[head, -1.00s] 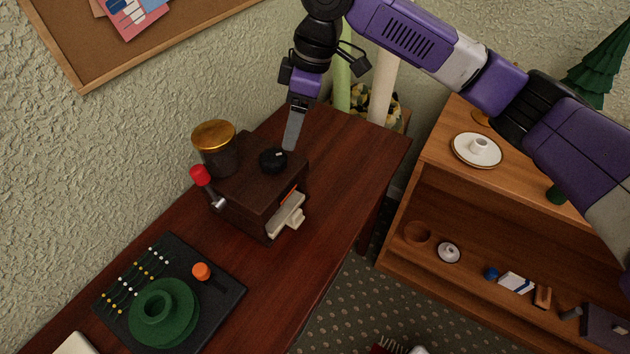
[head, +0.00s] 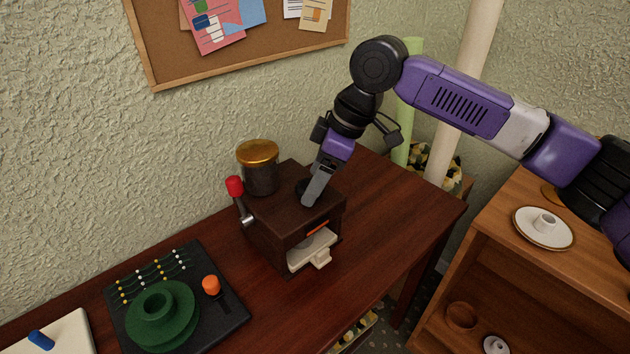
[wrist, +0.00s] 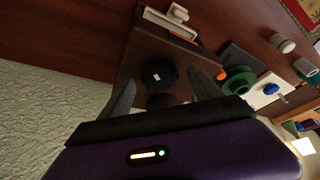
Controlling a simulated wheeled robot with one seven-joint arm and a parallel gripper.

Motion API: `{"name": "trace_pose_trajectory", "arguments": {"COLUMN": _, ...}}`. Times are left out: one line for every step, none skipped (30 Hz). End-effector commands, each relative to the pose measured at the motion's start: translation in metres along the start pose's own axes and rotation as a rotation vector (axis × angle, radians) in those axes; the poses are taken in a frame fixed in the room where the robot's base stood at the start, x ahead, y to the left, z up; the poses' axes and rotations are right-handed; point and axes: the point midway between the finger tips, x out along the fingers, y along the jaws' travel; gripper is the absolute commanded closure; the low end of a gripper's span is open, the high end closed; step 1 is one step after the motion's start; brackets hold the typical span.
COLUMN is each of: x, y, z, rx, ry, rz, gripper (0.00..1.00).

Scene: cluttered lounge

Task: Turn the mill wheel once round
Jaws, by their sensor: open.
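The mill is a dark wooden box (head: 290,225) on the desk, with a gold-lidded jar (head: 258,168) at its back left. A crank with a red knob (head: 235,186) sticks out on its left side. A round black wheel (head: 301,188) with a pale mark sits on top, partly hidden by a finger. In the wrist view the black wheel (wrist: 158,74) shows between the fingertips, with a gap on each side. My gripper (head: 316,192) is open, pointing down at the box top. Whether the fingers touch the wheel cannot be told.
A cream drawer (head: 312,250) sticks out of the box front. A black board (head: 228,318) with a green spool (head: 160,315) and an orange knob (head: 211,285) lies at front left. A shelf unit (head: 480,215) stands at right. The desk right of the box is clear.

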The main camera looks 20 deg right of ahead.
Motion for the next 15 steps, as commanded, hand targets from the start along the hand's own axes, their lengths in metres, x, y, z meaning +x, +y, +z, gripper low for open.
{"name": "trace_pose_trajectory", "arguments": {"x": 0.0034, "y": 0.0, "z": 0.0002, "rx": 0.0, "ry": 0.0, "rz": 0.0, "gripper": 0.27}}
{"name": "trace_pose_trajectory", "arguments": {"x": 0.0047, "y": 0.0001, "z": 0.0002, "rx": 0.0, "ry": 0.0, "rz": 0.0, "gripper": 0.27}}
{"name": "trace_pose_trajectory", "arguments": {"x": 0.006, "y": 0.0001, "z": 0.0002, "rx": 0.001, "ry": 0.0, "rz": 0.0, "gripper": 0.27}}
{"name": "trace_pose_trajectory", "arguments": {"x": 0.0067, "y": 0.0, "z": 0.0001, "rx": 0.0, "ry": 0.0, "rz": 0.0, "gripper": 0.27}}
{"name": "trace_pose_trajectory", "arguments": {"x": 0.0071, "y": 0.0, "z": 0.0001, "rx": 0.0, "ry": 0.0, "rz": 0.0, "gripper": 0.27}}
{"name": "trace_pose_trajectory", "arguments": {"x": 0.0073, "y": 0.0, "z": 0.0001, "rx": 0.0, "ry": 0.0, "rz": 0.0, "gripper": 0.27}}
{"name": "trace_pose_trajectory", "arguments": {"x": 0.0073, "y": 0.0, "z": 0.0001, "rx": 0.0, "ry": 0.0, "rz": 0.0, "gripper": 0.27}}
{"name": "trace_pose_trajectory", "arguments": {"x": 0.0073, "y": 0.0, "z": 0.0001, "rx": 0.0, "ry": 0.0, "rz": 0.0, "gripper": 0.27}}
{"name": "trace_pose_trajectory", "arguments": {"x": 0.0072, "y": 0.0, "z": 0.0001, "rx": 0.0, "ry": 0.0, "rz": 0.0, "gripper": 0.27}}
{"name": "trace_pose_trajectory", "arguments": {"x": 0.0072, "y": -0.0001, "z": 0.0001, "rx": 0.0, "ry": 0.0, "rz": 0.0, "gripper": 0.27}}
{"name": "trace_pose_trajectory", "arguments": {"x": 0.0072, "y": -0.0001, "z": 0.0001, "rx": 0.0, "ry": 0.0, "rz": 0.0, "gripper": 0.27}}
{"name": "trace_pose_trajectory", "arguments": {"x": 0.0072, "y": -0.0001, "z": 0.0001, "rx": 0.0, "ry": 0.0, "rz": 0.0, "gripper": 0.35}}
{"name": "trace_pose_trajectory", "arguments": {"x": 0.0071, "y": -0.0001, "z": 0.0001, "rx": 0.0, "ry": 0.0, "rz": 0.0, "gripper": 0.4}}
{"name": "trace_pose_trajectory", "arguments": {"x": 0.0071, "y": -0.0001, "z": 0.0001, "rx": 0.0, "ry": 0.0, "rz": 0.0, "gripper": 0.46}}
{"name": "trace_pose_trajectory", "arguments": {"x": 0.0071, "y": -0.0001, "z": 0.0002, "rx": 0.0, "ry": 0.0, "rz": 0.0, "gripper": 0.54}}
